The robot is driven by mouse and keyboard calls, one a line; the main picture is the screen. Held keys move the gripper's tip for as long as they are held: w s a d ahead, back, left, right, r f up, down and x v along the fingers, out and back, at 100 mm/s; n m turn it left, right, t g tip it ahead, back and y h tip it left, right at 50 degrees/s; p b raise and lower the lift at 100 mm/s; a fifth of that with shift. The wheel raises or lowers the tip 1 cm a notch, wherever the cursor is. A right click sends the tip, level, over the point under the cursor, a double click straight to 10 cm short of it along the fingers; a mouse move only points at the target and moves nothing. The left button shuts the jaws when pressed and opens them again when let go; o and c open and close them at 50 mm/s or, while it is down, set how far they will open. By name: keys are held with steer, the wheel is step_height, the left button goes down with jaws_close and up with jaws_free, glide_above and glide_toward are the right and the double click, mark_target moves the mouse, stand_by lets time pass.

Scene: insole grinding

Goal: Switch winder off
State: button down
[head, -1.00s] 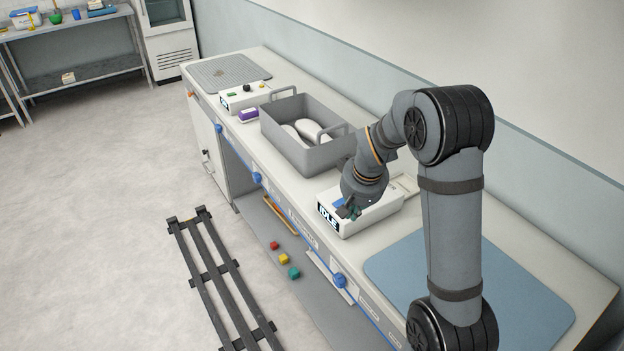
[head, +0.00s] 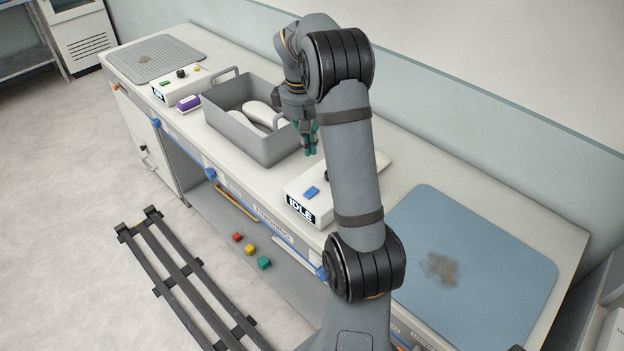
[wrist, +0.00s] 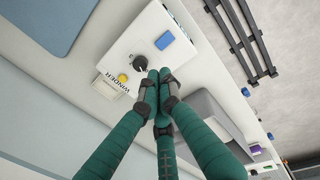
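The winder is a white box (head: 330,194) on the bench; its front display (head: 300,210) reads IDLE. The wrist view shows the box top (wrist: 150,35), lettered WINDER, with a blue button (wrist: 164,40), a black knob (wrist: 140,63) and a yellow button (wrist: 122,78). In the head view the blue button (head: 311,191) shows, while my arm hides part of the box. My gripper (head: 311,152) hangs above the bench between the grey bin and the winder. Its green fingers (wrist: 158,76) are together and hold nothing visible. They look apart from the knob.
A grey bin (head: 262,151) with white insoles (head: 258,113) stands beside the winder. Beyond it are a purple item (head: 189,103) and another control box (head: 180,84). A blue mat (head: 490,270) with a dark patch lies at the right. Small coloured cubes (head: 250,249) lie below the bench front.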

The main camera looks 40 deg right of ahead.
steer(key=p, duration=0.3)
glide_toward(315, 188)
steer(key=f, duration=0.4)
steer(key=d+f, duration=0.1)
steer(key=f, duration=0.1)
steer(key=shift+w+f, duration=0.1)
steer(key=shift+f, duration=0.25)
steer(key=shift+f+b, duration=0.1)
steer(key=shift+b, duration=0.2)
steer(key=shift+d+f+b, duration=0.2)
steer(key=shift+f+b, duration=0.25)
steer(key=shift+b, duration=0.3)
steer(key=shift+a+r, duration=0.1)
steer(key=shift+r, duration=0.1)
steer(key=shift+f, duration=0.1)
steer(key=shift+a, duration=0.15)
